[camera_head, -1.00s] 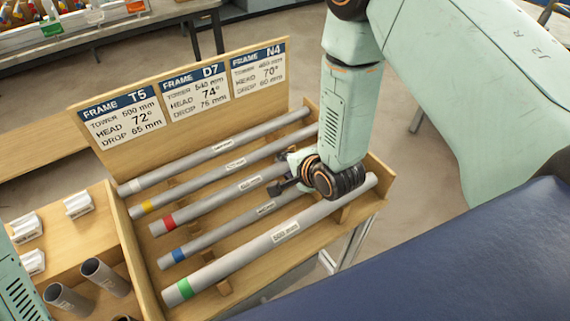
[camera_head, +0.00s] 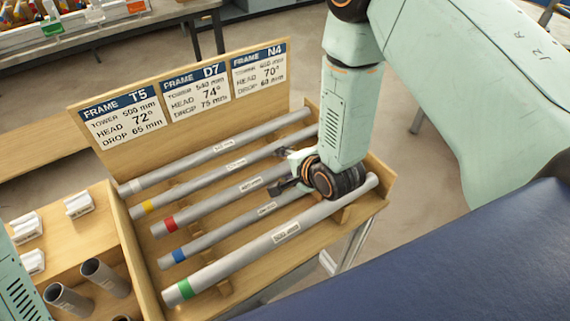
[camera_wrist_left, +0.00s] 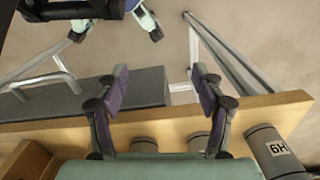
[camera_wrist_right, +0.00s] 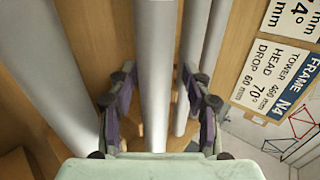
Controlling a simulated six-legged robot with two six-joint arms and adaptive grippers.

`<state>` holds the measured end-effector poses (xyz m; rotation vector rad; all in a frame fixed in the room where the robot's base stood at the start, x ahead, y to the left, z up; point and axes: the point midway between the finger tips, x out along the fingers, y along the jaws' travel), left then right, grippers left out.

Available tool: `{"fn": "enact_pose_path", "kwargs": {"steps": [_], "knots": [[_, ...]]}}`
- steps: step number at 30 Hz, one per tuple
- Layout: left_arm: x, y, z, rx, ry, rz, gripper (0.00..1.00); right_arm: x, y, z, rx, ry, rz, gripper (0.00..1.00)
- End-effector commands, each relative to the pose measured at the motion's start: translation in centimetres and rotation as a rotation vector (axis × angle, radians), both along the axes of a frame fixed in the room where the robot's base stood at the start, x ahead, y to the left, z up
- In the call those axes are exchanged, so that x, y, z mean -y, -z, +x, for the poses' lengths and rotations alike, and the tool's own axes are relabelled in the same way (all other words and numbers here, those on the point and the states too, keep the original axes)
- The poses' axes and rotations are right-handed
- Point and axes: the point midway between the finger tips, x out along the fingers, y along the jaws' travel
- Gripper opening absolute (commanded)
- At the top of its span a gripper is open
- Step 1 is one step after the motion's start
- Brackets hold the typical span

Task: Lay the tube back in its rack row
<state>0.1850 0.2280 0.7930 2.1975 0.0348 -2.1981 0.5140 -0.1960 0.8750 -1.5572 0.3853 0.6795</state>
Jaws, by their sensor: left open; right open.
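Several grey tubes lie side by side in a wooden rack (camera_head: 250,285), with white, yellow, red, blue and green end bands. My right gripper (camera_head: 284,178) is low over the middle of the rack, at the red-banded tube (camera_head: 205,208). In the right wrist view its open fingers (camera_wrist_right: 157,88) stand either side of a tube (camera_wrist_right: 155,45), seemingly this one; contact cannot be told. The blue-banded tube (camera_head: 215,238) and green-banded tube (camera_head: 240,258) lie nearer me. My left gripper (camera_wrist_left: 160,82) is open and empty above a wooden edge (camera_wrist_left: 170,122); its fingers are outside the head view.
A sign board (camera_head: 180,95) stands along the rack's back. Short upright tubes (camera_head: 70,298) and white blocks (camera_head: 78,205) sit in the tray at left. A blue padded surface (camera_head: 420,265) is at lower right. Open floor lies behind the rack.

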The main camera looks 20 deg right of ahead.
Motion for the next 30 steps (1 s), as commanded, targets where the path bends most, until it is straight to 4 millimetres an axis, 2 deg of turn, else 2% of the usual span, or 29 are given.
{"fn": "enact_pose_path", "kwargs": {"steps": [3,8,21,30], "knots": [[0.0,0.0,0.0,0.0,0.0,0.0,0.68,0.0,0.5,-0.6,-0.018,0.0,-0.002,0.55],[0.0,0.0,0.0,0.0,0.0,0.0,0.68,0.2,-0.1,-1.4,-0.021,0.0,-0.002,0.55],[0.0,0.0,0.0,0.0,0.0,0.0,0.68,1.3,-5.2,-6.9,-0.013,0.003,0.002,0.55],[0.0,0.0,0.0,0.0,0.0,0.0,0.68,1.8,-7.3,-9.0,-0.004,0.002,0.0,0.55]]}}
